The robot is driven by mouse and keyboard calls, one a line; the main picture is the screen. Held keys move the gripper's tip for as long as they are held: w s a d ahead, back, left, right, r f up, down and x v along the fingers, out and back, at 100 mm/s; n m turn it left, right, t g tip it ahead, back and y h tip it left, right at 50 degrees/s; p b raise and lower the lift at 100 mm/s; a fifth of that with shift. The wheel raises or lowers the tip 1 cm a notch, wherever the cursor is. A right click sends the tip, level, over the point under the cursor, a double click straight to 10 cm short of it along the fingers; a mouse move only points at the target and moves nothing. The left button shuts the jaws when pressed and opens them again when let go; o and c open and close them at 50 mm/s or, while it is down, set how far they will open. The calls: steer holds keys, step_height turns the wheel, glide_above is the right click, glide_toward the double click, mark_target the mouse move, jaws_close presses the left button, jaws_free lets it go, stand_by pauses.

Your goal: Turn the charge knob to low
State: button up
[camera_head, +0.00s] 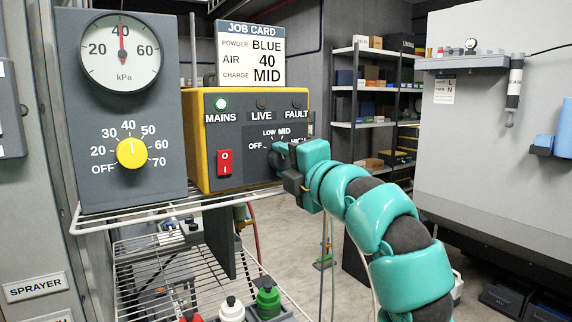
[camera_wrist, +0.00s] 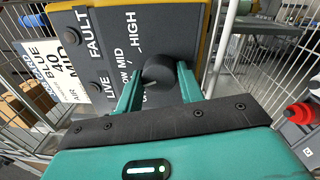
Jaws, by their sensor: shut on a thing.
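The charge knob (camera_wrist: 158,68) is a dark round knob on the control box's grey face. OFF, LOW, MID and HIGH are printed around it. My gripper (camera_wrist: 160,82) has one teal finger on each side of the knob and is shut on it. In the head view my gripper (camera_head: 284,157) covers the knob, below the LOW and MID labels. The knob's pointer direction cannot be told clearly. The yellow control box (camera_head: 196,150) stands upright on a wire shelf.
A red rocker switch (camera_head: 225,162) sits left of the knob. A job card (camera_head: 251,53) on top reads BLUE, 40, MID. A gauge panel with a yellow knob (camera_head: 131,152) stands left. Bottles (camera_head: 268,298) sit below.

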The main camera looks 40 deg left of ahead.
steer(key=shift+f, duration=0.1)
steer(key=o, duration=1)
steer(key=b+v, duration=0.2)
steer(key=v, duration=1.5)
steer(key=shift+d, duration=0.15)
